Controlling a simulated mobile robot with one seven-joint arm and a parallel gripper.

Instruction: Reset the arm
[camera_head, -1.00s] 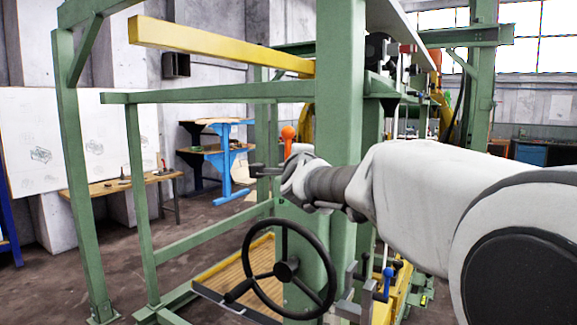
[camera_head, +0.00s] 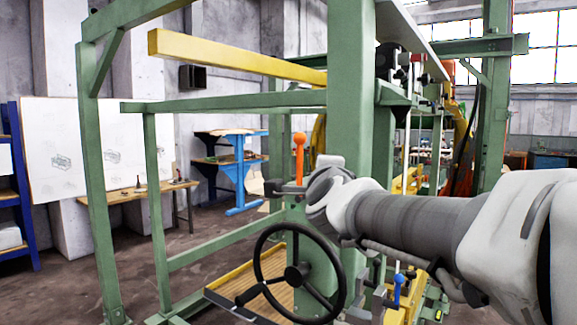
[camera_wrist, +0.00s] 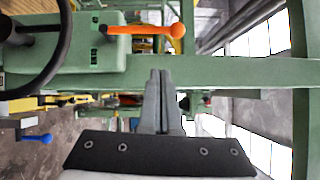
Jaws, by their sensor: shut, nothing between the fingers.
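My gripper (camera_head: 268,188) is at the end of my arm, beside the green machine post and a little left of the orange lever in the head view. The wrist view shows its two fingers (camera_wrist: 160,76) pressed together, with nothing between them. The orange lever (camera_head: 299,150) stands upright on the green post. It also shows in the wrist view (camera_wrist: 145,30), lying sideways in the picture, apart from the fingertips. My forearm and wrist cover part of the machine to the right.
A black handwheel (camera_head: 297,274) is below my gripper; its rim shows in the wrist view (camera_wrist: 62,45). A blue-knobbed lever (camera_head: 398,291) is below my forearm. Green posts and a yellow beam (camera_head: 235,58) frame the left.

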